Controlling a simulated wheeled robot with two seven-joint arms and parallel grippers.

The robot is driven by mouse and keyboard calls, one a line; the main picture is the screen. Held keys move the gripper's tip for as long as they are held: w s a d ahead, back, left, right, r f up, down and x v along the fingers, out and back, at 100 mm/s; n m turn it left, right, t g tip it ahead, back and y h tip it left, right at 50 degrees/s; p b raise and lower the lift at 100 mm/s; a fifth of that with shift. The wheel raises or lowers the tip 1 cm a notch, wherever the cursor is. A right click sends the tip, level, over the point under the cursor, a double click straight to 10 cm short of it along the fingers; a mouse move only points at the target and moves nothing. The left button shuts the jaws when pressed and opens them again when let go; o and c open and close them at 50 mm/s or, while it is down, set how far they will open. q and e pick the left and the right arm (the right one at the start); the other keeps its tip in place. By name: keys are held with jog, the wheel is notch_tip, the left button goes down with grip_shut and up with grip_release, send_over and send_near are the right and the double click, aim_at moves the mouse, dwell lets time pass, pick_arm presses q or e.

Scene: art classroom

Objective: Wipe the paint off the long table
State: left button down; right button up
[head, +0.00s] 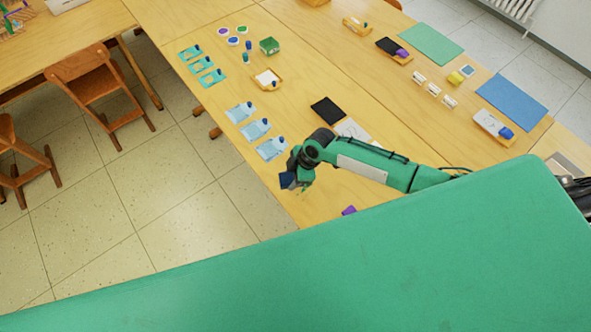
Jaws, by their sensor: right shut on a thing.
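The long table (312,203) is light wood and runs from the upper left to the lower right. My right gripper (296,183) hangs near its left edge, past the light blue packets. It is shut on a small dark blue thing (287,181), too small to identify for sure. I cannot tell whether this thing touches the table. A small purple patch (348,210) shows on the table just above my green body; I cannot tell if it is paint or an object. My body hides the near part of the table. My left gripper is not in view.
Several light blue packets (256,129) and teal packets (201,63) lie along the left edge. Green (430,43) and blue (511,101) mats lie right. Wooden chairs (91,79) stand left on tiles.

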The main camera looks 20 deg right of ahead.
jog(key=shift+s+d+r, duration=0.1)
jog(key=shift+d, duration=0.4)
notch_tip(320, 180, down, 5)
jog(key=b, duration=0.3)
